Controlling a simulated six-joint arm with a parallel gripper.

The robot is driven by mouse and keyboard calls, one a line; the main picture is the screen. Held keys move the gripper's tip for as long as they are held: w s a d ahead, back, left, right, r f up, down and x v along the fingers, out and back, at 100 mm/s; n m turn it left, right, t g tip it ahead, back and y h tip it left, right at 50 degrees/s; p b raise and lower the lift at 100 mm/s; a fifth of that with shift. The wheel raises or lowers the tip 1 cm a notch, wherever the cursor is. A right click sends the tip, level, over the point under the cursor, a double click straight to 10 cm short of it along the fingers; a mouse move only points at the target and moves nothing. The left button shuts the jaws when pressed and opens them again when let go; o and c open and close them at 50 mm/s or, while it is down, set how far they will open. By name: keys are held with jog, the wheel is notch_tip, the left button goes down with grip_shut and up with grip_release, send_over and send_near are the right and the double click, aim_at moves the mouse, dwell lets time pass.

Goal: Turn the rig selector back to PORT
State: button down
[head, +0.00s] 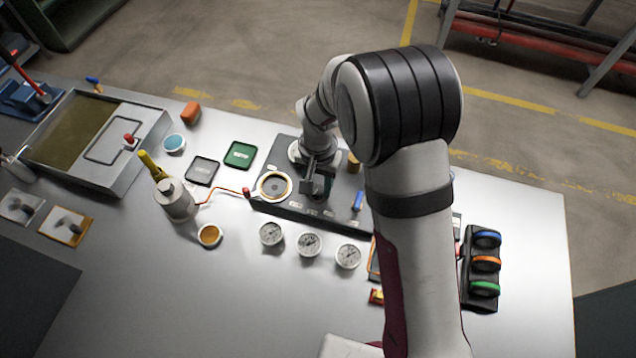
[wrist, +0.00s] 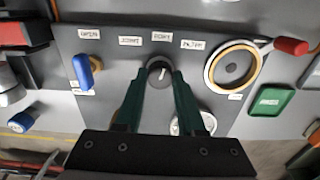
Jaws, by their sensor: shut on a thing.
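The rig selector is a dark round knob (wrist: 159,73) with a pale mark on its face, on the grey pump panel (wrist: 115,62). Several small white labels stand in a row above it in the wrist view; their print is too small to read surely, and I cannot tell which one the mark points to. My gripper (wrist: 159,82) is shut on the knob, with one dark green finger on each side. In the head view my gripper (head: 317,187) is over the panel (head: 290,209), and it hides the knob.
A brass-ringed round fitting (wrist: 233,67) with a red-handled lever (wrist: 291,46) is close right of the knob in the wrist view. A blue handle (wrist: 83,72) is to its left. Three gauges (head: 308,244) stand in front of the panel in the head view.

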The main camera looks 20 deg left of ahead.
aim_at(318, 189)
jog(key=shift+n, duration=1.5)
jog(key=c, duration=0.5)
grip_release()
notch_tip(318, 189, up, 16)
jog(key=shift+f, duration=0.1)
